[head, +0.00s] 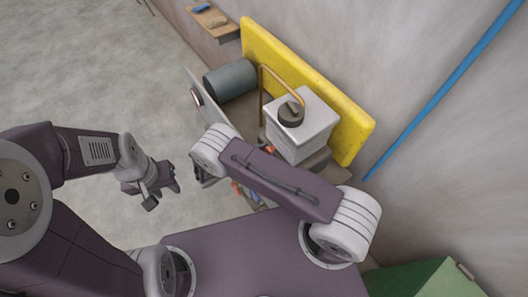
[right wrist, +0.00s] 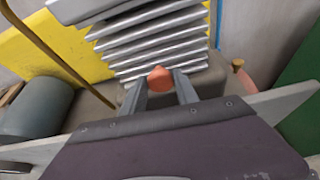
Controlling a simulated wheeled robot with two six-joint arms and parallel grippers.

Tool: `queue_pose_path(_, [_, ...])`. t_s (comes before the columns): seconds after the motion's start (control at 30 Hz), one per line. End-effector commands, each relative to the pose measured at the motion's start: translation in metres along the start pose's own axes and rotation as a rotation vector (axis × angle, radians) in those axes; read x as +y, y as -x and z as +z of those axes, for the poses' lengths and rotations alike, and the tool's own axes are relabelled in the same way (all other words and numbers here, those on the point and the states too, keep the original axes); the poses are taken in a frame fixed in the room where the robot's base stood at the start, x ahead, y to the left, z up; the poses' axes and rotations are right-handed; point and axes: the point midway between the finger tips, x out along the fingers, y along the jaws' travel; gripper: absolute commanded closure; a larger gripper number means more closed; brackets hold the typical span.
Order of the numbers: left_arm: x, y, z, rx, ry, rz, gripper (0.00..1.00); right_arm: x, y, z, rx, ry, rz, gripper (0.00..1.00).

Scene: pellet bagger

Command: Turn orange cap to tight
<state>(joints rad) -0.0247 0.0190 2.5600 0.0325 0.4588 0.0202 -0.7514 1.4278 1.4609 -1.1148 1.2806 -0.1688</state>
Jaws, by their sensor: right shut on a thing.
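The orange cap (right wrist: 160,79) sits between the two fingers of my right gripper (right wrist: 161,90) in the right wrist view. The fingers are closed on it from both sides, in front of a grey body. How tight the cap is cannot be seen.
The floor at left is clear.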

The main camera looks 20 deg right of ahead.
Motion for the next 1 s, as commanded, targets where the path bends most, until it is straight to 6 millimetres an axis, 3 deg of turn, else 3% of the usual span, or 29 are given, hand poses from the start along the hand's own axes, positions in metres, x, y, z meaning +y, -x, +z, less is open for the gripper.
queue_pose_path(0.37, [0.000,-0.006,0.001,0.000,0.000,0.000,0.64,-0.003,-0.002,0.000,-0.005,-0.096,0.039,1.00])
queue_pose_path(1.0, [-0.001,-0.035,0.004,0.000,0.000,0.000,0.64,-0.006,-0.003,-0.002,-0.006,-0.485,0.200,1.00])
